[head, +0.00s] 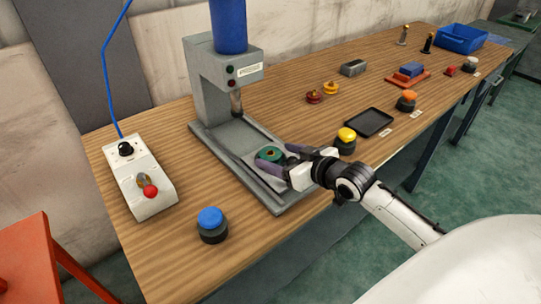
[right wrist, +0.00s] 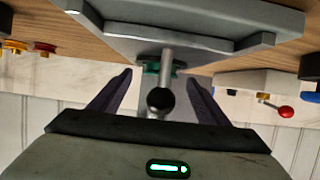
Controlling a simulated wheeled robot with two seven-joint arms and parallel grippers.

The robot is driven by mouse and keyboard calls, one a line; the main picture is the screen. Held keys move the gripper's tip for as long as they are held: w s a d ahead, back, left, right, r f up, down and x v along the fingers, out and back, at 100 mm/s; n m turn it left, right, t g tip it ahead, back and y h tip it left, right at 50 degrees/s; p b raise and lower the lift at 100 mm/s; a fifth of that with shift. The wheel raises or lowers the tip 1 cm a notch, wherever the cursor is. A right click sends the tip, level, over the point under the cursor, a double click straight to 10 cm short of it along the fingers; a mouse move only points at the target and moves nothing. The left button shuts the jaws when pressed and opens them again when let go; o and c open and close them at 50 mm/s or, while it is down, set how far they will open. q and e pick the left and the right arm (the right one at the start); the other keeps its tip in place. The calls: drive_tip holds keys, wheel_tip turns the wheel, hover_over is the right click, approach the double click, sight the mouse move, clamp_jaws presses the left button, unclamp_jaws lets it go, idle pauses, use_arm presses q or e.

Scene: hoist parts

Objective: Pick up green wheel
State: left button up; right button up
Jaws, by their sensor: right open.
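The green wheel (head: 270,154) lies on the grey plate at the front of the press base. My right gripper (head: 279,159) is open, with its dark fingers on either side of the wheel. In the right wrist view, green parts of the wheel (right wrist: 151,68) show between and beyond the spread fingertips (right wrist: 159,75). A grey rod with a black ball end hides the wheel's middle there. I cannot tell whether the fingers touch the wheel. My left gripper is not in view.
The grey press (head: 222,80) stands behind the wheel. A control box (head: 140,178) with a red knob is at left. A blue button (head: 211,222) stands in front, and a yellow button (head: 345,139) and black tray (head: 369,123) at right. Red and yellow small parts lie farther back.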

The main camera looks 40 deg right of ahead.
drive_tip(key=shift+x, duration=1.1)
drive_tip(key=c, duration=1.5)
drive_tip(key=shift+r, duration=0.2)
drive_tip(key=shift+c, duration=0.6)
